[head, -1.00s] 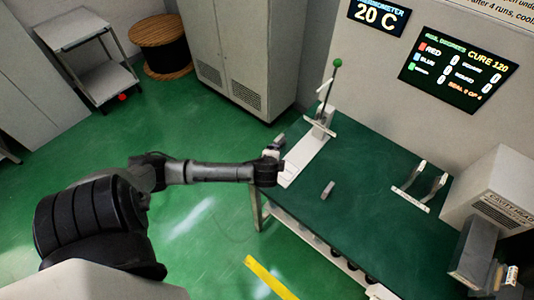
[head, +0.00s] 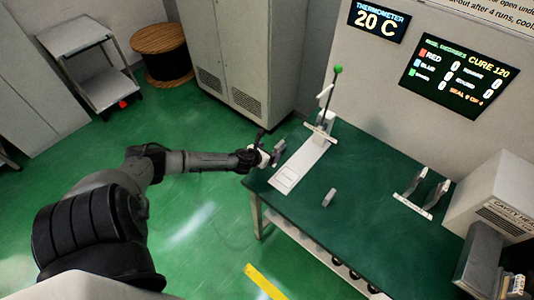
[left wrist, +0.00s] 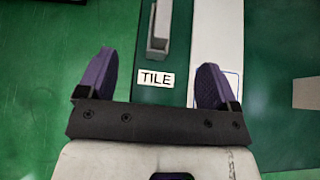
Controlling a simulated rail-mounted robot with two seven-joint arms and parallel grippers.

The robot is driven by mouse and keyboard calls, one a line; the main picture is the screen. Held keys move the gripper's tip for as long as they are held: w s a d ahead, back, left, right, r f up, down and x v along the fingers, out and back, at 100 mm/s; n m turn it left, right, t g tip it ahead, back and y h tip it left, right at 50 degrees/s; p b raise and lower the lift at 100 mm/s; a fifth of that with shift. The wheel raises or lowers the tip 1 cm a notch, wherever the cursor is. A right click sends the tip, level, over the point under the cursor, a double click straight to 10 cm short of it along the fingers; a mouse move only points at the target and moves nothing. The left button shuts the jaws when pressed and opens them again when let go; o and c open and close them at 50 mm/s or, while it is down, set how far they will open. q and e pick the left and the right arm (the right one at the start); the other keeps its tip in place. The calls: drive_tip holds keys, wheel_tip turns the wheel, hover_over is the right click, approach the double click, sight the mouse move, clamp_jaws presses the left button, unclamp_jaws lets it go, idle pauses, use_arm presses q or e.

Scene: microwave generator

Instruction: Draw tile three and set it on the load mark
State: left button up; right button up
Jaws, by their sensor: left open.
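A narrow grey holder (head: 279,147) stands by the left end of the table. In the left wrist view the holder (left wrist: 158,32) lies ahead of my fingers, beside a "TILE" label (left wrist: 156,79). I cannot make out a separate tile or a number in it. The load mark seems to be the outlined rectangle (head: 287,177) on the white strip; part of an outline (left wrist: 232,78) shows behind my right-hand finger. My left gripper (head: 268,158) is open and empty, just short of the holder. My right gripper is not in view.
The white strip (head: 305,158) leads to a green-knobbed lever (head: 334,95). A small grey block (head: 328,197) lies on the green table (head: 352,215). The table's middle is mostly clear.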

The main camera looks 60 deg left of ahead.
sight(279, 148)
use_arm(q)
drive_tip(key=b+x, duration=0.4)
drive_tip(key=x, duration=0.1)
drive_tip(key=shift+s+f, duration=0.1)
drive_tip(key=shift+f, duration=0.05)
drive_tip(key=shift+b+x, duration=1.4)
drive_tip(key=shift+x, duration=0.65)
drive_tip(key=shift+a, duration=0.1)
clamp_jaws()
drive_tip(key=shift+r, duration=0.25)
